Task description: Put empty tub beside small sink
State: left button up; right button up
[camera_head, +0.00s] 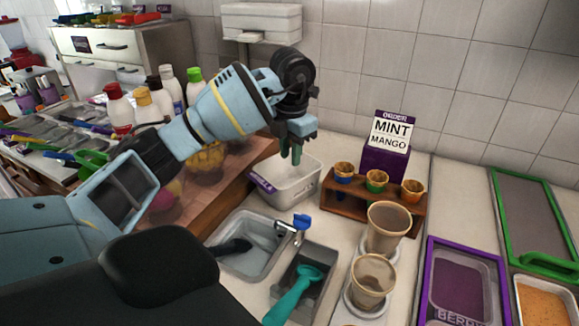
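The empty tub (296,194) is a white rectangular container with a purple label on its front. It stands upright on the counter behind the small sink (219,262), and its visible inside is bare. My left gripper (291,156) points down over the tub's back left part, its dark green fingertips near the rim. I cannot tell whether the fingers touch or hold the rim. The small sink has a grey basin with a dark object in it and a blue-handled tap (301,222). My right gripper is not in view.
A wooden cone holder (385,213) stands close right of the tub, before a purple mint-mango box (385,160). Two cups (388,222) stand nearer. A teal scoop (297,290) lies in the narrow basin right of the sink. Bottles (119,112) stand left behind my arm.

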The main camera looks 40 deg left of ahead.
pick_arm(q)
jog(key=shift+r, duration=1.05)
jog(key=shift+d, duration=0.1)
